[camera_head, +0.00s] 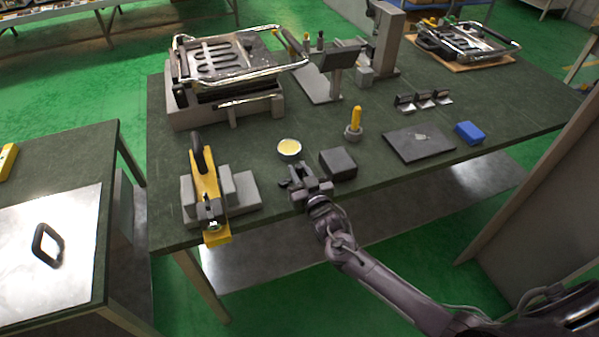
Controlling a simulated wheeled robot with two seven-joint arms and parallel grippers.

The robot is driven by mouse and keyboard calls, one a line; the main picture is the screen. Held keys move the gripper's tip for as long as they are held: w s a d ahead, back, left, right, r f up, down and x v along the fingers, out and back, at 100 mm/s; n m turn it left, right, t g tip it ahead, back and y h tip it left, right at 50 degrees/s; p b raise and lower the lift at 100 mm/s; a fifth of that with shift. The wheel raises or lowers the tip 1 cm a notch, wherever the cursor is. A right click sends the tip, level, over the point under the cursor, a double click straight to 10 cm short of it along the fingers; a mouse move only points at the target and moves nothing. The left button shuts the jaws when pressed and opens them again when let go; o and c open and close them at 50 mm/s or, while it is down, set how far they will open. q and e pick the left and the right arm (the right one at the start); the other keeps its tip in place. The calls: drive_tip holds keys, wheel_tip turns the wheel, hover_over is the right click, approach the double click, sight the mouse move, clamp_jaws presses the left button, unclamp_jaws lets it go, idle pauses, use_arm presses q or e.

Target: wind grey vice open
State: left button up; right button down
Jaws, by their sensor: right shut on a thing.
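The grey vice (245,188) stands at the front left corner of the dark green table. A yellow part (205,187) with a dark loop handle is upright between its grey blocks, and its yellow lower end reaches over the table's front edge. My right gripper (296,184) is at the front edge, to the right of the vice. It is shut on a small dark piece (284,183) at its fingertips. The gripper covers most of that piece, so I cannot tell whether it joins the vice. My left gripper is not in view.
A dark grey block (338,163) is close right of my gripper, and a round yellow-topped tin (289,148) is just behind it. A yellow-handled tool (355,121), a dark plate (419,143) and a blue block (469,132) are farther right. A large grill-like appliance (226,99) stands behind.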

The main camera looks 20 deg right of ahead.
drive_tip(key=shift+w+n+y, duration=0.2)
drive_tip(key=shift+n+y, duration=0.3)
drive_tip(key=shift+y, duration=0.3)
drive_tip(key=c, duration=1.3)
unclamp_jaws()
drive_tip(key=s, duration=0.2)
drive_tip(key=s+d, duration=0.1)
drive_tip(key=s, duration=0.2)
drive_tip(key=s+b, duration=0.1)
drive_tip(key=s, duration=0.1)
drive_tip(key=shift+s+d, duration=0.2)
drive_tip(key=shift+s, duration=0.15)
